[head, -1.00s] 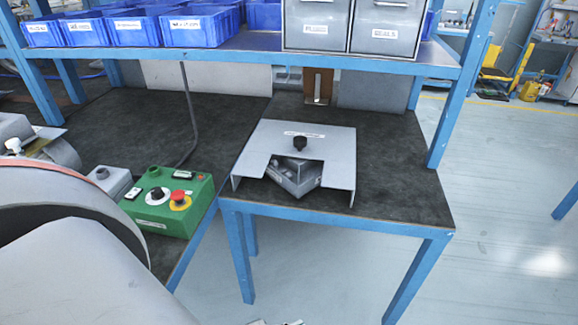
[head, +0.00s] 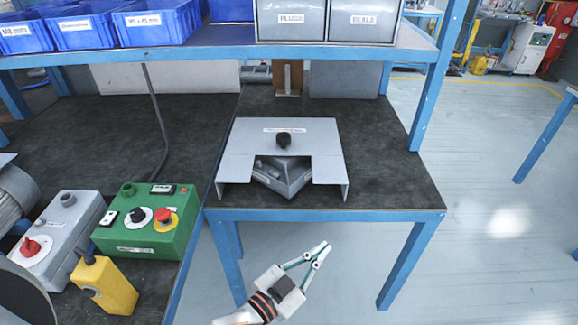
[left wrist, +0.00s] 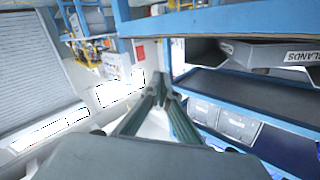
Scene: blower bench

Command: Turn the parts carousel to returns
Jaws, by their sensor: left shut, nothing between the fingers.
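The parts carousel (head: 287,178) sits on the dark bench under a grey metal cover (head: 315,140) with a black knob (head: 283,141) on top. Through the cover's front notch I see a grey compartmented tray set at an angle; most of it is hidden. In the left wrist view the tray (left wrist: 262,57) shows at upper right with a label that seems to end in "GLANDS". My left gripper (head: 322,251) is in front of and below the bench's front edge, apart from the carousel. Its fingers are shut and empty, and they also show in the left wrist view (left wrist: 161,82). My right gripper is not in view.
A green control box (head: 148,222) with a red button, a grey box (head: 62,238) with a red knob and a yellow box (head: 105,284) stand at left. A blue shelf (head: 210,43) with bins spans above. Open floor (head: 490,235) lies to the right.

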